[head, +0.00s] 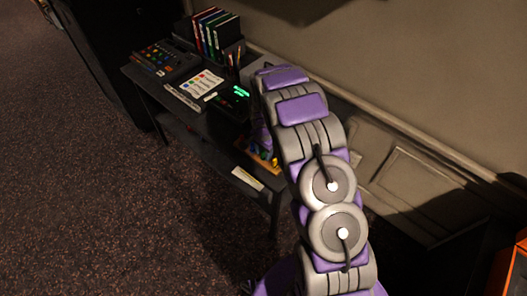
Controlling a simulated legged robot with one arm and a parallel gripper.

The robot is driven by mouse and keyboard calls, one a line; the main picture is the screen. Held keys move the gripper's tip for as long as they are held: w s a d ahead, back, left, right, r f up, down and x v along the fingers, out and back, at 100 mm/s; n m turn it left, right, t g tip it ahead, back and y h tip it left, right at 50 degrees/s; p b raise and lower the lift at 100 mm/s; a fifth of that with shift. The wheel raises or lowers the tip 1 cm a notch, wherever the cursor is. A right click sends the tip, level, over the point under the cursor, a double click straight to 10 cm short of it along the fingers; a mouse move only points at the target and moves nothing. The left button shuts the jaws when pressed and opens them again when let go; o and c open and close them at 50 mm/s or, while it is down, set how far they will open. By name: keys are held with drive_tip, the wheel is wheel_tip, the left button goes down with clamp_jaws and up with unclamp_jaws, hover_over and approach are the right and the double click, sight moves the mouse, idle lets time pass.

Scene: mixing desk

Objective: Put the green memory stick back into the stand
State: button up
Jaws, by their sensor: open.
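I cannot make out the green memory stick for sure. A small wooden-coloured holder (264,163) with tiny coloured pieces stands at the near right end of the desk, partly hidden by my arm. It may be the stand, but it is too small to tell. My arm rises from the bottom of the head view and bends down over this end of the desk. My gripper is hidden behind the arm links, so its distance from the holder does not show.
The dark desk (150,90) runs along the wall. It carries a mixer (166,60), a rack of coloured binders (214,35), a sheet with coloured marks (202,82) and a device with a green display (238,92). A pale label (247,179) is near the front edge. Carpet is clear at left.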

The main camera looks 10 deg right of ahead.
wheel_tip(320, 180, up, 17)
drive_tip(key=p, duration=0.3)
drive_tip(key=shift+r, duration=0.15)
drive_tip(key=shift+a, duration=0.1)
idle(0.6)
drive_tip(key=s+d+r+n, duration=0.1)
drive_tip(key=s+r+n, duration=0.1)
drive_tip(key=s+r, duration=0.6)
drive_tip(key=s+r+n, duration=0.3)
drive_tip(key=s+r, duration=0.3)
drive_tip(key=s, duration=0.5)
drive_tip(key=s+r+n+g, duration=0.1)
drive_tip(key=s+r+n, duration=0.2)
drive_tip(key=s, duration=2)
drive_tip(key=a+n, duration=0.1)
drive_tip(key=n, duration=0.1)
drive_tip(key=shift+n+g, duration=0.4)
